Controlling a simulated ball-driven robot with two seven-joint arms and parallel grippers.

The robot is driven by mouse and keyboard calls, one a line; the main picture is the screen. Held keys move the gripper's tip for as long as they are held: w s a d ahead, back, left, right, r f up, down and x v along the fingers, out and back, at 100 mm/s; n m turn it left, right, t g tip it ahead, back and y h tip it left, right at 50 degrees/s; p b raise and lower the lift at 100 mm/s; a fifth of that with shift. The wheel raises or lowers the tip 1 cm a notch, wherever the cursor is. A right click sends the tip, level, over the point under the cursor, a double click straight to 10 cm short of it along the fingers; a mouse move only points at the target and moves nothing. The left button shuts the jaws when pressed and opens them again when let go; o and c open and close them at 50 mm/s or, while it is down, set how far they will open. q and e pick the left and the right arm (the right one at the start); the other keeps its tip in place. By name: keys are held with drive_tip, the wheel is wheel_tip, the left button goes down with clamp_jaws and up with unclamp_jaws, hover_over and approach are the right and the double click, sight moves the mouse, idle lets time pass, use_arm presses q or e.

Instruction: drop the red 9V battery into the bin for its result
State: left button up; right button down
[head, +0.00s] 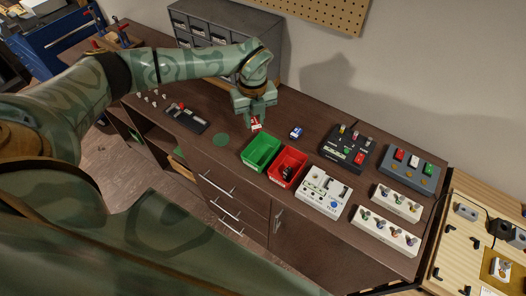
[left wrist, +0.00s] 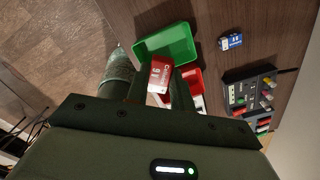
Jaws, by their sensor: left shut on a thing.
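A red 9V battery (head: 256,125) with white lettering hangs between the fingertips of my left gripper (head: 258,116), which is shut on it. The battery also shows in the left wrist view (left wrist: 160,75), overlapping the near edge of the green bin from that camera. In the head view it is above the bench, behind the green bin (head: 252,163). The green bin looks empty. The red bin (head: 301,164) stands right beside it and holds some dark item. My right gripper is not in view.
A blue 9V battery (head: 296,132) lies on the brown bench behind the red bin. A black tester (head: 181,118) is at left. A white meter (head: 324,191), a dark pedal-like box (head: 347,148) and other boxes stand to the right. A green disc (head: 221,139) lies on the bench.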

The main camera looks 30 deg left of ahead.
use_arm(q)
wheel_tip(320, 180, down, 4)
drive_tip(key=b, duration=0.3)
drive_tip(key=shift+s+a+f, duration=0.1)
drive_tip(key=shift+f+b, duration=0.35)
drive_tip(key=shift+b, duration=0.15)
drive_tip(key=o, duration=1)
drive_tip(key=shift+o, duration=0.2)
wheel_tip(320, 180, up, 16)
drive_tip(key=p, duration=0.1)
drive_tip(key=shift+r, duration=0.15)
